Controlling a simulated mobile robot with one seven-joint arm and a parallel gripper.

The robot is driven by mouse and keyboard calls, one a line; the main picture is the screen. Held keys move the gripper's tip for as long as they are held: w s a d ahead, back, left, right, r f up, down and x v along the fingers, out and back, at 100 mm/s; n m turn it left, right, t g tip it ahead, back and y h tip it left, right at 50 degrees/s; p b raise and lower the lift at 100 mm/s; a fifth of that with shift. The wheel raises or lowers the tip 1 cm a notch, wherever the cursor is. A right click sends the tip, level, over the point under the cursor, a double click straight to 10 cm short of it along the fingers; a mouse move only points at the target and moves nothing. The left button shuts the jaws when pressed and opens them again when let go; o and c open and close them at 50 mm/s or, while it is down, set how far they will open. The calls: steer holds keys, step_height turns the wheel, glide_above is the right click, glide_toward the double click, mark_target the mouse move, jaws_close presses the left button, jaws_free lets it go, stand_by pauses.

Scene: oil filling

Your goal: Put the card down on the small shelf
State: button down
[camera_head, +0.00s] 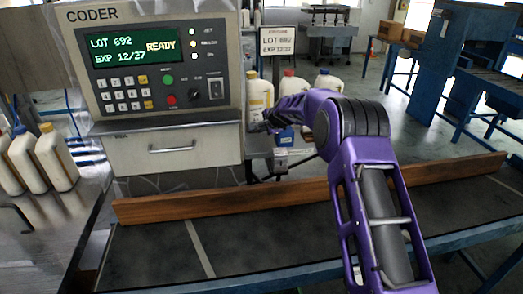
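A white card-like sign (283,40) reading "LOT 692, EXP 12/27" stands upright right of the coder; I cannot tell whether it is the task's card. My gripper (268,119) is at the far end of my purple arm, just right of the coder and in front of the white jugs. It is small and partly hidden by my wrist, so its fingers and anything in them cannot be made out. A narrow ledge (160,124) runs under the coder's panel, above a drawer. I cannot tell whether this is the small shelf.
The coder (160,60) shows "LOT 692, EXP 12/27, READY". White jugs (326,84) stand behind my wrist, and several more (55,158) stand at left. A wooden rail (220,201) crosses the dark conveyor (250,245). A grey bracketed device (293,157) sits below my wrist.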

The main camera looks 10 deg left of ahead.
mark_target(262, 145)
step_height(262, 145, down, 3)
steer(key=shift+f+b, duration=0.15)
steer(key=shift+b, duration=0.65)
steer(key=c, duration=1.5)
jaws_free()
steer(key=shift+c, duration=0.2)
steer(key=o, duration=0.3)
steer(key=b+v, duration=0.1)
steer(key=v, duration=0.7)
steer(key=shift+b, duration=0.4)
